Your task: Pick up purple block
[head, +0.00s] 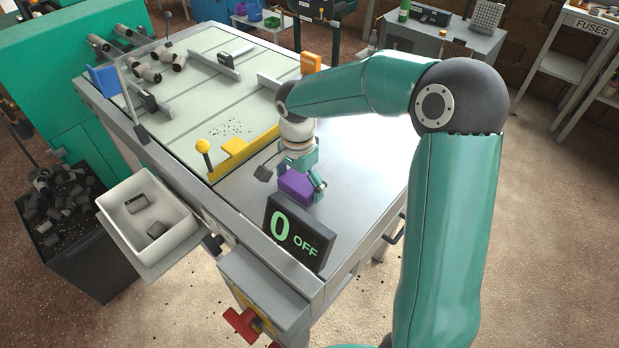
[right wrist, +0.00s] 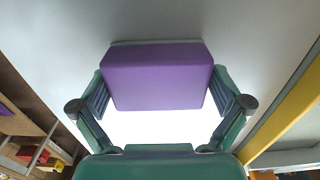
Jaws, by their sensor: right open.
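The purple block (head: 296,187) sits on the bare metal part of the table, behind the black sign. In the right wrist view the purple block (right wrist: 157,76) fills the space between the fingers. My right gripper (head: 300,182) is open around the block, one finger on each side. In the right wrist view the fingers of my right gripper (right wrist: 160,98) stand close to the block's sides; I cannot tell whether they touch it. The sign hides the lower front of the block in the head view. My left gripper is not in view.
A black sign reading "0 OFF" (head: 299,233) stands just in front of the block. A yellow bar (head: 245,153) with a ball knob lies to the left. A white bin (head: 118,208) with dark pieces hangs at the table's left edge. Bare metal (head: 365,160) is free to the right.

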